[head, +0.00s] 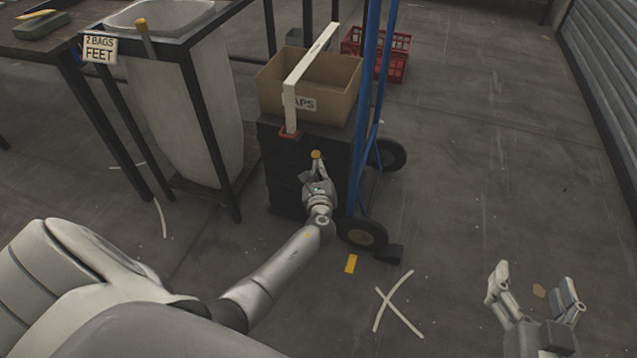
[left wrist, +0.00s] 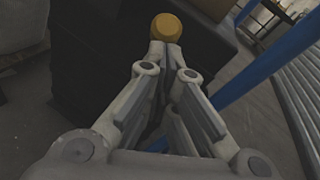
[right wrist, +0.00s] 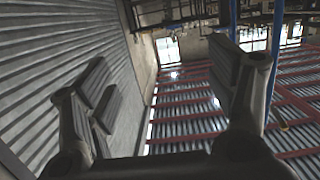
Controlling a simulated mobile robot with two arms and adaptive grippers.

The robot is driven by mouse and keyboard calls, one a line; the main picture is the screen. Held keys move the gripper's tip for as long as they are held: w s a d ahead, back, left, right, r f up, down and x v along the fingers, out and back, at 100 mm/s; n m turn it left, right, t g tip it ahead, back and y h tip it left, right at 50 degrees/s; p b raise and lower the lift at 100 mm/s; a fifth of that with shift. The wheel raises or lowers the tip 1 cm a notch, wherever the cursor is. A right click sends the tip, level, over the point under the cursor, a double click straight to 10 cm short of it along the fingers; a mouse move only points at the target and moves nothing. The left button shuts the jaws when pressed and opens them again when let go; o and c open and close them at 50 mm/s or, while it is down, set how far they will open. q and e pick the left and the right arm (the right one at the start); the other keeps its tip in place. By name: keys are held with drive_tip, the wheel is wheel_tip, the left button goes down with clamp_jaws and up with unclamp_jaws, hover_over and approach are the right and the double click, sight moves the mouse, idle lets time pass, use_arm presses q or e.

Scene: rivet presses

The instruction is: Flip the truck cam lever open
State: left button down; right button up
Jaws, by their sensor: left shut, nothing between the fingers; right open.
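A hand truck (head: 367,110) with blue rails carries a stack of black boxes and a cardboard box. A white strap (head: 310,68) runs over the cardboard box to a red buckle (head: 289,134) on the black stack. A yellow knob (head: 316,155), probably the cam lever's end, stands out in front of the stack; it also shows in the left wrist view (left wrist: 166,27). My left gripper (head: 319,168) is shut and empty, its fingertips right at the knob; I cannot tell if they touch. The lever's shaft is hidden. My right gripper (head: 535,275) is open and empty, over bare floor.
A framed grey bin (head: 190,110) with a "2 BAGS FEET" sign stands left of the truck. Red crates (head: 391,55) sit behind. The truck's near wheel (head: 362,234) is beside my left forearm. The floor to the right is mostly clear.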

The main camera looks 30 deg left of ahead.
drive_tip(key=shift+s+d+f+g+h+p, duration=0.85)
drive_tip(key=shift+s+d+f+g+p, duration=0.75)
drive_tip(key=shift+s+f+g, duration=1.9)
drive_tip(key=shift+s+d+f+g+h+p, duration=0.85)
drive_tip(key=shift+s+d+f+g+p, duration=1.3)
drive_tip(key=shift+s, duration=2.55)
use_arm(q)
drive_tip(key=shift+w+a+r+m+g+h+p, duration=0.1)
drive_tip(key=shift+w+a+r+g+h+p, duration=0.2)
drive_tip(key=shift+w+r, duration=0.55)
drive_tip(key=shift+w+a+r+m+g+h+p, duration=0.1)
drive_tip(key=shift+w+r+g+p, duration=0.25)
drive_tip(key=shift+w+r, duration=0.5)
drive_tip(key=shift+w+a+r+m+g+h+p, duration=0.1)
drive_tip(key=shift+w+a+r+g+p, duration=0.2)
drive_tip(key=shift+w+r, duration=0.55)
use_arm(e)
wheel_tip(320, 180, down, 12)
drive_tip(key=w+a+g, duration=0.1)
drive_tip(key=shift+w+a+m, duration=0.2)
drive_tip(key=shift+a+m, duration=0.1)
drive_tip(key=shift+a, duration=0.1)
use_arm(q)
drive_tip(key=shift+w, duration=0.1)
use_arm(e)
drive_tip(key=shift+r+g, duration=0.1)
drive_tip(key=shift+g, duration=0.15)
